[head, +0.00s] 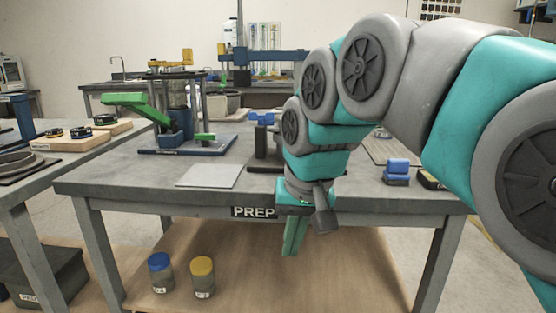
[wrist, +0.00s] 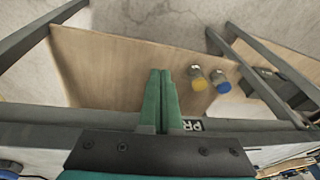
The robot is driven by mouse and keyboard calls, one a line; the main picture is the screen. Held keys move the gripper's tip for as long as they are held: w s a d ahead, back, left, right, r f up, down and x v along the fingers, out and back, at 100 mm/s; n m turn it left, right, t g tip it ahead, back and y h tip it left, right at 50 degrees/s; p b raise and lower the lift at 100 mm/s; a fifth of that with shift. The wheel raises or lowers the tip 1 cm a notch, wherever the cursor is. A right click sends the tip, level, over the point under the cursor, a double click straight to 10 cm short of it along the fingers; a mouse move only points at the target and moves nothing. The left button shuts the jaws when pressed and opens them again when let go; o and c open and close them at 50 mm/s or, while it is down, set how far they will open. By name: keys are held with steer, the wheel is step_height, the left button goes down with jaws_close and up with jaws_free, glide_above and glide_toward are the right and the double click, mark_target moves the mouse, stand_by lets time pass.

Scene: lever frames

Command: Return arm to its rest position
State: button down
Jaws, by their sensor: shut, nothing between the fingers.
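My arm reaches from the right side of the head view and bends down in front of the table marked PREP (head: 110,180). My gripper (head: 290,250) points down at the table's front edge, above the lower wooden shelf (head: 250,280). In the wrist view its two green fingers (wrist: 160,75) lie together with nothing between them. The arm hides part of the tabletop and whatever stands behind it.
A blue-lidded jar (head: 160,272) and a yellow-lidded jar (head: 202,277) stand on the lower shelf. A press with a green lever (head: 135,103), a grey plate (head: 208,175) and a blue block (head: 397,170) are on the table. A side table (head: 30,180) stands at left.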

steer(key=s+d+f+g, duration=0.1)
steer(key=s+d+f, duration=0.3)
steer(key=s+f, duration=0.3)
steer(key=s+d+f+g+h, duration=0.1)
steer(key=s+d+f, duration=0.3)
steer(key=s+f, duration=0.3)
steer(key=s+d+f+m+g, duration=0.1)
steer(key=s+d+f+g, duration=0.1)
steer(key=s+d+f, duration=0.3)
steer(key=s+f, duration=0.2)
steer(key=s, duration=0.1)
steer(key=shift+h, duration=0.4)
steer(key=shift+d, duration=0.1)
